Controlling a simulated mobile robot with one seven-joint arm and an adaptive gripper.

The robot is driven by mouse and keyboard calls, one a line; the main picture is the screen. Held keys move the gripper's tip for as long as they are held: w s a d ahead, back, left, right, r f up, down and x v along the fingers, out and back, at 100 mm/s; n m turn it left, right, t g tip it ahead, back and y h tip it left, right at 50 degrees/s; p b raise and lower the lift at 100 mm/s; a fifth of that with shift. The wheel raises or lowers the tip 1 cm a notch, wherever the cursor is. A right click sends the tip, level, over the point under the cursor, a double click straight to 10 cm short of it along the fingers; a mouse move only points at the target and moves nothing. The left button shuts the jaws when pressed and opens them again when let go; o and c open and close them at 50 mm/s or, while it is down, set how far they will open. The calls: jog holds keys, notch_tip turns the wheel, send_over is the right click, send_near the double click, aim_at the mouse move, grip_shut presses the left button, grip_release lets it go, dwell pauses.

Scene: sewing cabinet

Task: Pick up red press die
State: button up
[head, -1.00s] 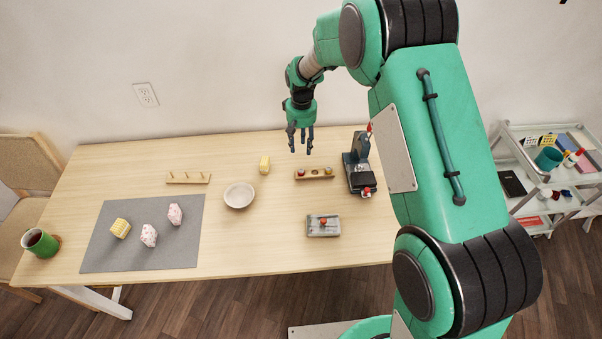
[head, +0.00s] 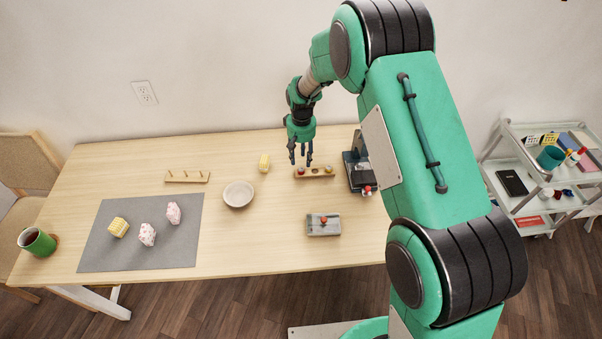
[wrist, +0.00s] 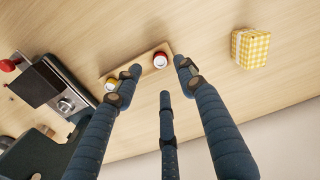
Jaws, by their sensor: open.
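A red-topped die (wrist: 160,60) with a white lower rim stands at one end of a small wooden rack (head: 314,173); in the head view this red die (head: 301,171) is at the rack's left end. A yellow-topped die (wrist: 111,85) stands toward the rack's other end. My gripper (head: 301,160) is above the rack's left part, fingers pointing down, spread and empty. In the wrist view the red die shows between the open fingertips (wrist: 157,77), apart from them.
A black press (head: 358,172) stands just right of the rack. A yellow checked block (head: 264,163) and a white bowl (head: 239,194) lie to the left. Bare table lies between.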

aim_at(301, 170)
jog(key=shift+f, duration=0.4)
jog(key=shift+f+b, duration=0.8)
jog(key=shift+f, duration=1.8)
jog(key=shift+c, duration=0.2)
grip_shut()
